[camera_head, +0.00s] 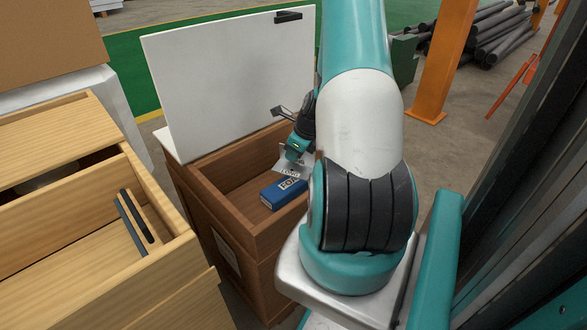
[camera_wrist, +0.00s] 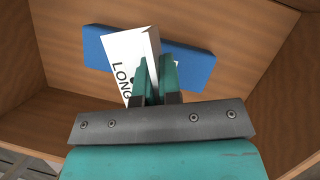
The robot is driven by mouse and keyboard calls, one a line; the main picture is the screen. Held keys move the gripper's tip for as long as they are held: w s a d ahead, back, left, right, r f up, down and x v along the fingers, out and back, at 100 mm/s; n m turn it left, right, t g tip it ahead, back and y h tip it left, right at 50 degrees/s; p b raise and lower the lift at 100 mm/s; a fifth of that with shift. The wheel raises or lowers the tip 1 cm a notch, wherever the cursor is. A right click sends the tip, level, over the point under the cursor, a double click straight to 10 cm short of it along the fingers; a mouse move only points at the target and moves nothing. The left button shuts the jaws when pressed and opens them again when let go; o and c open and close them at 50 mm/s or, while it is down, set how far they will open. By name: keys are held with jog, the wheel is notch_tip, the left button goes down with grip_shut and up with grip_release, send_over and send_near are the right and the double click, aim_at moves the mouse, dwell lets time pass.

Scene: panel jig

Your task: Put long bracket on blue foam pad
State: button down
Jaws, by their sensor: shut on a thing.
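The long bracket (camera_wrist: 124,58) is a white piece with "LONG" printed on it. My gripper (camera_wrist: 160,75) is shut on its right part. The blue foam pad (camera_wrist: 193,66) lies flat on the floor of the wooden box, behind the bracket in the wrist view, and the bracket hides its middle. In the head view the pad (camera_head: 284,193) shows a white label, and the bracket (camera_head: 291,170) hangs at its upper edge, below my gripper (camera_head: 296,158). I cannot tell whether bracket and pad touch.
The brown wooden box (camera_head: 252,239) has its white lid (camera_head: 226,76) raised at the back. Its walls stand close around my gripper. A light wooden drawer unit (camera_head: 90,240) with an open drawer stands on the left. Bare box floor shows left of the pad.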

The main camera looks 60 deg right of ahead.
notch_tip(320, 180, down, 4)
jog(key=shift+f+b, duration=0.15)
jog(key=shift+b, duration=0.5)
jog(key=c, duration=1.3)
grip_release()
